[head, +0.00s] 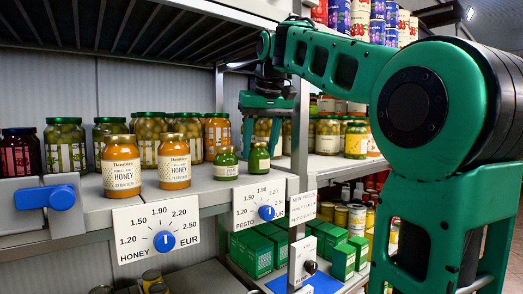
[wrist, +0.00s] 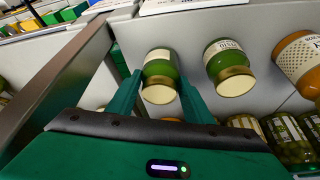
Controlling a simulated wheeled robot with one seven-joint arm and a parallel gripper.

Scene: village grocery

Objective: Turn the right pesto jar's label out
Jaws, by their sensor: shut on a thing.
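The right pesto jar (head: 259,160) is small and green with a gold lid, standing upright near the shelf's front edge. My gripper (head: 262,144) reaches down over it from above. In the wrist view the jar (wrist: 160,72) sits between the two fingers of my gripper (wrist: 160,90), which is shut on it. A pale part of its label shows in the wrist view; in the head view its front looks mostly green. The left pesto jar (head: 226,164) stands apart beside it, its white label facing out; it also shows in the wrist view (wrist: 228,65).
Two honey jars (head: 174,160) stand left of the pesto jars. Larger olive jars (head: 188,130) line the back. Price cards with blue dials (head: 259,203) hang at the shelf's front edge. A shelf post (head: 301,130) rises close right of my gripper.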

